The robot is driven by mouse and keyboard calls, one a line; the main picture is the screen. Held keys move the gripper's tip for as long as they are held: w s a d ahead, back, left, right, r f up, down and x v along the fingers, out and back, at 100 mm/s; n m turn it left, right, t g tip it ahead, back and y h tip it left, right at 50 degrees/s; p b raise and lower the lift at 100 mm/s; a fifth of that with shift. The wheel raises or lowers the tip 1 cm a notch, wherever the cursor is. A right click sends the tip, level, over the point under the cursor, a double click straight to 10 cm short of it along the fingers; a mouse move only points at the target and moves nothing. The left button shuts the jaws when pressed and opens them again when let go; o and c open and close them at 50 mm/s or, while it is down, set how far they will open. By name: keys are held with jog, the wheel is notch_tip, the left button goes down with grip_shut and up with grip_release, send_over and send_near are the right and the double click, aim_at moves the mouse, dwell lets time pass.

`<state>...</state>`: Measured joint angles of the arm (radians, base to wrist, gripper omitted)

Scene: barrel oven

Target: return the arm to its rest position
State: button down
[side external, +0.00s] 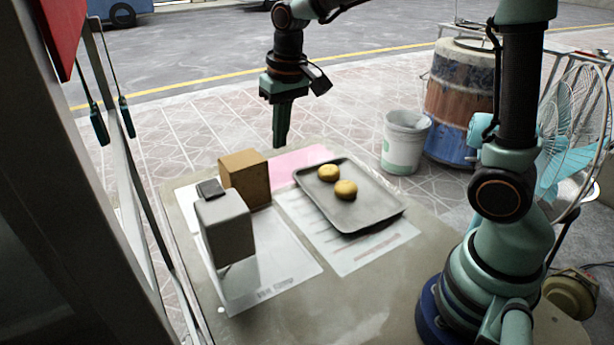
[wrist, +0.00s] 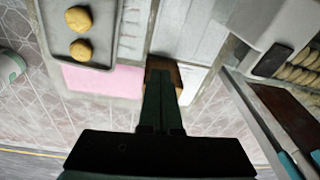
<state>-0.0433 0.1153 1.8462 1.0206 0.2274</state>
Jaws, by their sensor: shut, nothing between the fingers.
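My gripper (side external: 281,140) hangs pointing down above the far edge of the table, with its fingers shut and nothing between them. It is raised clear of the tabletop, apart from the things there. In the wrist view my gripper (wrist: 161,78) shows its closed fingers in the middle, over part of a brown box (wrist: 183,75). My arm reaches over from its base at the right of the side view. The upper part of the arm is cut off by the top of that picture.
A dark tray (side external: 376,208) with two yellow buns (side external: 345,190) lies on the table (side external: 385,275). The brown box (side external: 246,178) and a grey box (side external: 224,228) stand at the left. Beyond are a white bucket (side external: 404,142), a barrel oven (side external: 462,95) and a fan (side external: 575,140).

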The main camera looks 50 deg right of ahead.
jog(key=s+d+r+n+t, duration=0.1)
jog(key=s+r+t, duration=0.1)
jog(key=s, duration=0.4)
jog(key=s+r+n+t, duration=0.1)
jog(key=s, duration=0.6)
jog(key=shift+d+r+t, duration=0.35)
jog(key=shift+d+t, duration=0.05)
